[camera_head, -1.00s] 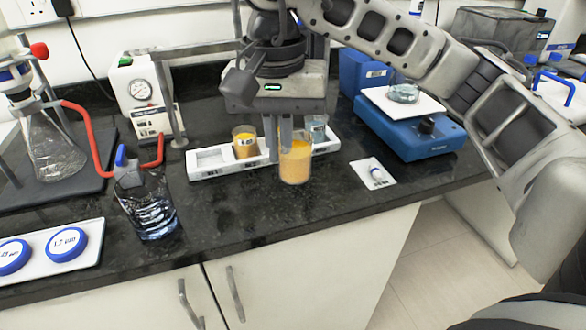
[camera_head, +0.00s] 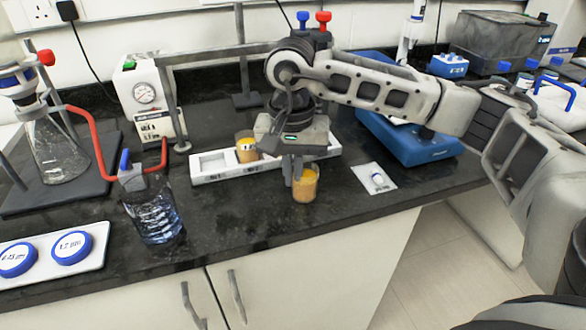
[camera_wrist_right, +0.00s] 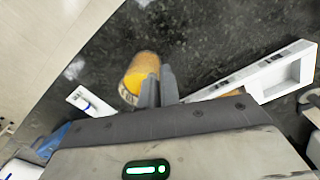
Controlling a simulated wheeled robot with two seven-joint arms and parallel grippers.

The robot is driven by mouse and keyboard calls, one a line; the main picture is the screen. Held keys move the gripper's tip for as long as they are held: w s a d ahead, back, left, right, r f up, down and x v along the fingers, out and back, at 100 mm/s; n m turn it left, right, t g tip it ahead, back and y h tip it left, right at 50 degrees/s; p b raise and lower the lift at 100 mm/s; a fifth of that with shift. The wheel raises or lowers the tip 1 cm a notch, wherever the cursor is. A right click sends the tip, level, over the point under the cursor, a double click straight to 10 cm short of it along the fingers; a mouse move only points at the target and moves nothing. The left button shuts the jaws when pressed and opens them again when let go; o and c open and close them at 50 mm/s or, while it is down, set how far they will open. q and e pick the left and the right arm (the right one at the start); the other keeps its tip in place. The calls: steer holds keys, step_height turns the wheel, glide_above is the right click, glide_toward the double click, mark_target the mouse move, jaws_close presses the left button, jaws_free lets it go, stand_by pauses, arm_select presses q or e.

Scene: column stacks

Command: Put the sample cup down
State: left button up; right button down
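The sample cup (camera_head: 306,187), a clear cup with yellow-orange contents, is at the counter's front, just before the white rack (camera_head: 222,178). My right gripper (camera_head: 293,172) comes down over it with its fingers close together at the cup's left side. In the right wrist view the cup (camera_wrist_right: 138,80) lies against the narrow fingers (camera_wrist_right: 160,88), one overlapping it. The cup looks held at its wall and low at the counter; I cannot tell whether its base touches. Another yellow cup (camera_head: 246,147) sits in the rack. My left gripper is not in view.
A glass of dark bluish liquid (camera_head: 155,212) stands at left, near a tray with blue round caps (camera_head: 72,247). A white card (camera_head: 374,179) lies right of the cup. A blue balance (camera_head: 405,140) stands behind it. The counter's front edge is close.

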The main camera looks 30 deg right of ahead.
steer(key=shift+f, duration=0.15)
steer(key=c, duration=1.6)
jaws_free()
step_height(320, 180, up, 12)
steer(key=shift+a+r, duration=0.1)
steer(key=shift+r, duration=0.1)
